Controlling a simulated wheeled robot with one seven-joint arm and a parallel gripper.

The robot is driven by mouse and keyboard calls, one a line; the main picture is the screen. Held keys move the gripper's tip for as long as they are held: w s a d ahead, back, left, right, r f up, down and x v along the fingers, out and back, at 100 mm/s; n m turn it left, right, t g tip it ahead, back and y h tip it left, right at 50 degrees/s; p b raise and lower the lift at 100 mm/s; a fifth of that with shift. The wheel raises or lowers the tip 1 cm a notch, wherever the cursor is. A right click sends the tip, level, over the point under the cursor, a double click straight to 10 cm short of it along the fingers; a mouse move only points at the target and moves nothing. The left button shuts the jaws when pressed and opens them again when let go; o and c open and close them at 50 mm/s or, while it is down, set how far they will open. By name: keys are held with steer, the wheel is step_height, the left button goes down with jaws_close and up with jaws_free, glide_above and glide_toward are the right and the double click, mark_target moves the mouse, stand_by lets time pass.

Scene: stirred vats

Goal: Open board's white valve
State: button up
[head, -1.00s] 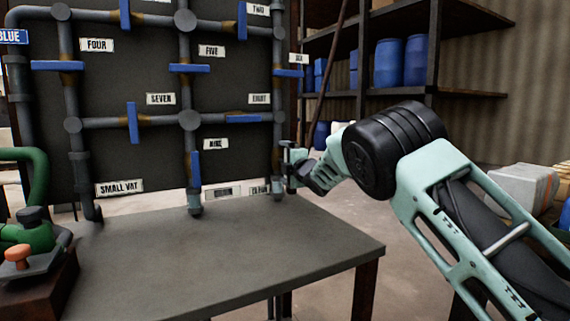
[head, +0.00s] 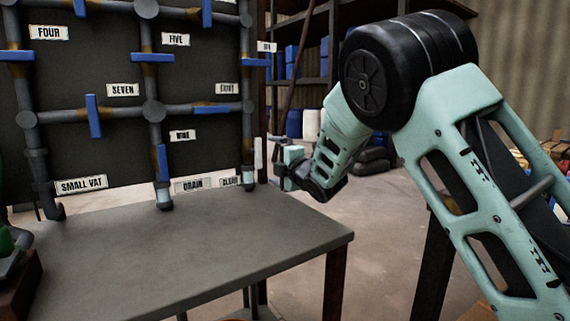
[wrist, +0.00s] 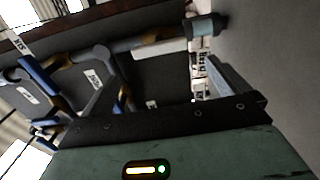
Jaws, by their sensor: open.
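The white valve handle (head: 258,154) shows in the head view as a narrow upright white bar beside the lower end of the board's right-hand pipe (head: 248,135). In the wrist view the white handle (wrist: 160,49) lies roughly along that pipe, near its capped end (wrist: 206,27). My gripper (head: 284,166) is just to the right of the handle in the head view. In the wrist view my gripper (wrist: 161,74) is open, with its two fingers apart and the handle beyond their tips. Nothing is visibly held, and I see no contact.
The dark board (head: 95,150) carries grey pipes, labels and several blue valve handles (head: 162,162). A grey table (head: 190,255) stands in front of it, its right edge below my arm. Shelves with blue barrels (head: 292,60) stand behind. Open floor lies right of the table.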

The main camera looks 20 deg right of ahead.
steer(key=v, duration=0.5)
stand_by(0.4)
